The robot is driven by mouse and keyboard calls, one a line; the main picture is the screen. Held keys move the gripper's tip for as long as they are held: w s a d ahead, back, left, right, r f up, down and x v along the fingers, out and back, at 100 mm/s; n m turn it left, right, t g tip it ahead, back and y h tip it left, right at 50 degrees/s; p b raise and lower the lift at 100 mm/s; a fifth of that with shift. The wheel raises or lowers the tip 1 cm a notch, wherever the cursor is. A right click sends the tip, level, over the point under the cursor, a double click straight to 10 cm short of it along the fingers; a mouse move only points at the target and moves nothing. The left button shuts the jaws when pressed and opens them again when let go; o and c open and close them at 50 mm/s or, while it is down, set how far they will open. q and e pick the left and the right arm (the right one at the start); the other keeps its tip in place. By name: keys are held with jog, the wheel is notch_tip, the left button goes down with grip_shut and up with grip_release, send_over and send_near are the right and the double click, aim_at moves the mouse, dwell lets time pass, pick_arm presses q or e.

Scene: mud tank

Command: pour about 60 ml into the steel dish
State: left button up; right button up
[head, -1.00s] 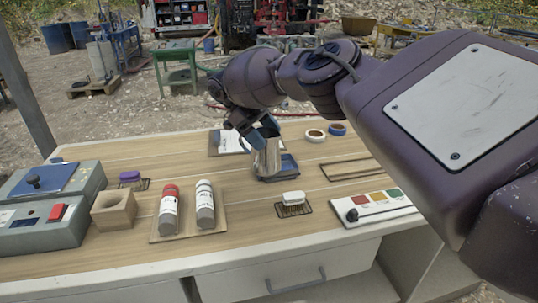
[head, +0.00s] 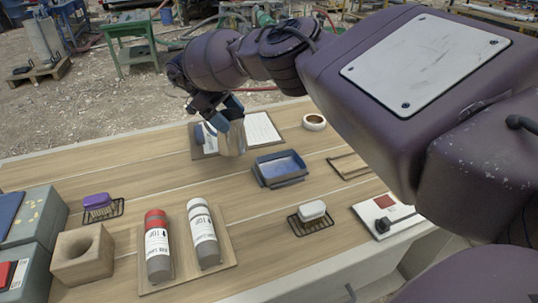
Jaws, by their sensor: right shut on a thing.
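My right gripper (head: 222,118) reaches in from the right over the back of the table. The gripper's blue fingers hide part of the vessel. The vessel looks close to upright, and its contents cannot be seen. I cannot pick out a separate steel dish in this view. My left gripper is not in view.

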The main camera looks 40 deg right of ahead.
jog(key=shift+w+f, duration=0.1)
jog(key=shift+f, duration=0.95)
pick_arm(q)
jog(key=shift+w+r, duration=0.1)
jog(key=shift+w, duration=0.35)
pick_arm(e)
jog(key=shift+f, duration=0.1)
